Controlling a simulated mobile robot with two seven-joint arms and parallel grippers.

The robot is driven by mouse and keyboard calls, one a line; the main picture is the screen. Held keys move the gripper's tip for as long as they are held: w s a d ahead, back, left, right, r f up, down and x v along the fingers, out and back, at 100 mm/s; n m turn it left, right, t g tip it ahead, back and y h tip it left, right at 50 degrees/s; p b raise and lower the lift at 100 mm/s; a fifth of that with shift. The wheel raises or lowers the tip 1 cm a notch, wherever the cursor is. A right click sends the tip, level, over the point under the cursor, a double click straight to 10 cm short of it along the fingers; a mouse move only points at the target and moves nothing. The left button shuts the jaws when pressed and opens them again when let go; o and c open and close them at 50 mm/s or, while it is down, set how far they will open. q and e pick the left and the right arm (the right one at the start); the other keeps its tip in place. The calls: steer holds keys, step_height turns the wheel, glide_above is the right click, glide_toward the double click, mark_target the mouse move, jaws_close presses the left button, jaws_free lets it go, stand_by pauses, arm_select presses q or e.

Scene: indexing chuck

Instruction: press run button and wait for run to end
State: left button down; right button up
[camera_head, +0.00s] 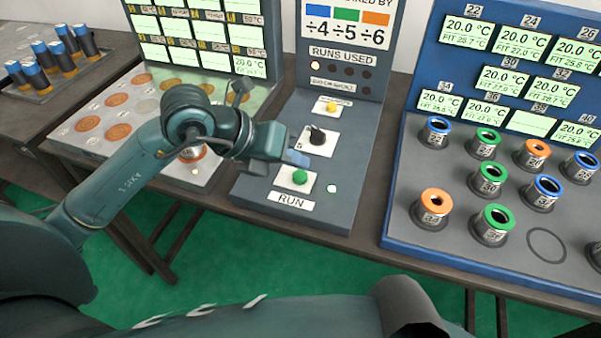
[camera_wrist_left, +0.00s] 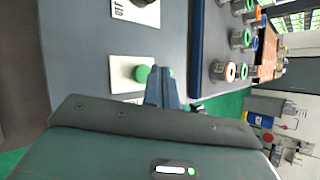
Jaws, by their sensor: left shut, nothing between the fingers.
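The green run button (camera_head: 300,177) sits on a white plate above the RUN label on the grey control panel (camera_head: 345,205). My left gripper (camera_head: 298,159) is shut and empty, its tips just behind and above the button in the head view. In the left wrist view the green button (camera_wrist_left: 142,74) shows beside the gripper's tips (camera_wrist_left: 164,72), which cover part of it. I cannot tell whether they touch. A small pale lamp (camera_head: 332,188) is right of the button. My right gripper is not in view.
A black knob (camera_head: 317,136) and a yellow button (camera_head: 331,106) stand farther back on the panel. The RUNS USED row has one bright lamp (camera_head: 316,65). A blue rack (camera_head: 395,205) with ringed cylinders is at right, a tray of discs (camera_head: 66,139) at left.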

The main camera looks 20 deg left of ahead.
mark_target(294, 177)
arm_select(q)
step_height(294, 177, up, 6)
steer(key=p, duration=0.4)
stand_by(0.7)
steer(key=shift+s+a, duration=0.1)
